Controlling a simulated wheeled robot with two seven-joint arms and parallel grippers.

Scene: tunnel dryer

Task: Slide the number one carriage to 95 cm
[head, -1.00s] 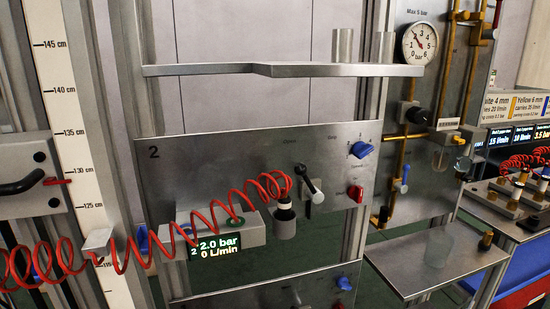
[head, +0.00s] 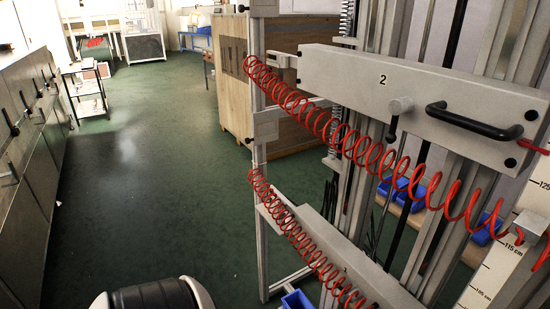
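The lower carriage (head: 357,266) is a grey bar at the bottom of the head view, right of centre. A small mark on its face looks like a 1, and its lower right end is cut off by the frame edge. The upper carriage (head: 330,70) is a grey bar marked 2, with a black handle (head: 470,121) and a clamp knob (head: 401,105). A white centimetre scale (head: 489,267) stands at the right, with 115 cm readable. The lower carriage's level on the scale cannot be read. Neither gripper is in view.
Red coiled hoses (head: 312,115) hang in front of both carriages. Blue bins (head: 405,190) sit behind the uprights. A wooden crate (head: 230,90) stands behind the frame. Grey cabinets (head: 25,165) line the left. The green floor (head: 170,200) between is clear.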

